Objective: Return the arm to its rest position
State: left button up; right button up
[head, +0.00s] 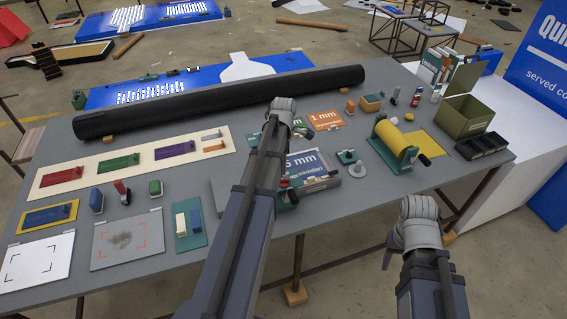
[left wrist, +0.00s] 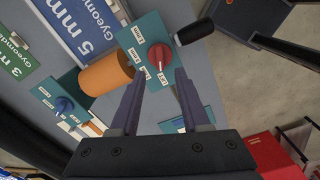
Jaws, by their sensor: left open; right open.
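My left gripper (left wrist: 159,75) is open and empty in the left wrist view. Its fingertips point at a teal plate with a red rotary knob (left wrist: 160,56), which shows just beyond and between them; nothing is gripped. In the head view my left arm (head: 250,200) reaches over the table's front middle, with its bent joint (head: 281,104) up high; the arm mostly hides the gripper. My right arm (head: 432,280) is at the lower right, off the table's front edge. Its gripper is not in view.
The grey table (head: 350,215) holds a sign box reading 5 mm (head: 306,166), a yellow roller (head: 392,138), a long black roll (head: 220,100) and an olive bin (head: 466,117). Floor shows beyond the front edge.

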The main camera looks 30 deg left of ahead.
pick_arm(q)
jog(key=shift+r, duration=0.55)
pick_arm(e)
jog(key=shift+r, duration=0.5)
pick_arm(q)
jog(key=shift+f, duration=0.1)
jog(key=shift+d, duration=0.1)
jog(key=s+d+f+m+b, duration=0.5)
jog(key=d+f+m+b, duration=0.1)
jog(key=d+m, duration=0.3)
jog(key=s+d+f+m+b, duration=0.6)
jog(key=d+m, duration=0.3)
jog(key=d, duration=0.2)
jog(key=s+d+f+m+y+b, duration=0.1)
jog(key=s+d+f+m+b, duration=0.4)
jog(key=d+m, duration=0.4)
jog(key=shift+s+d+f+b, duration=0.3)
jog(key=shift+d+f+b, duration=0.4)
jog(key=shift+d, duration=0.4)
pick_arm(e)
notch_tip(320, 180, down, 19)
jog(key=shift+r, duration=0.2)
pick_arm(q)
jog(key=shift+a, duration=0.1)
pick_arm(e)
jog(key=shift+a, duration=0.1)
